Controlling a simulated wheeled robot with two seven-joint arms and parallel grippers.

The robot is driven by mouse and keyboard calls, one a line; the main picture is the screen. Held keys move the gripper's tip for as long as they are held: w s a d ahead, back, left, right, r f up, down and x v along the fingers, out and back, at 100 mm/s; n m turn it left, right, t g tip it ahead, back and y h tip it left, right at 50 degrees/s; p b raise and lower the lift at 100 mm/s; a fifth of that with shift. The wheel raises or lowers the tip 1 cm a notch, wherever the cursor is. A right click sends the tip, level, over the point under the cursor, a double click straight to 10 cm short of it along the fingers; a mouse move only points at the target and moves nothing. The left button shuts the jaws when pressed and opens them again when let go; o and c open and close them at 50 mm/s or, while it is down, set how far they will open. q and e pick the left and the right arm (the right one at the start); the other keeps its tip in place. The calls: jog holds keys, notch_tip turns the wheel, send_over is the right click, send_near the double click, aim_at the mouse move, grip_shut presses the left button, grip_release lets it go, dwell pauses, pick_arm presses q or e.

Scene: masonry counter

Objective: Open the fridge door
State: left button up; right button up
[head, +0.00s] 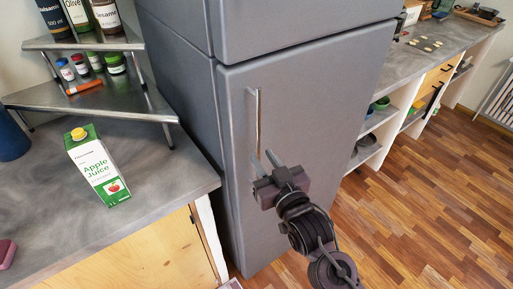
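The grey fridge (320,110) stands in the middle, with its large lower door shut against the body. A slim vertical metal handle (257,115) runs along the left part of that door. My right gripper (263,157) is in front of the door at the lower end of the handle. Its two fingers point up and away and show a gap between them. I cannot tell whether the handle lies between the fingers or just behind them. The handle's lower end is partly hidden by the fingers. My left gripper is out of view.
On the left, a grey counter (170,205) holds an apple juice carton (97,165) and a metal tiered rack (90,98) with bottles and jars. At the right, a long counter (420,65) has open shelves below. The wooden floor (420,200) at the right is clear.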

aim_at(259, 152)
jog(key=shift+p+x, duration=0.35)
jog(key=shift+x, duration=1.55)
grip_shut()
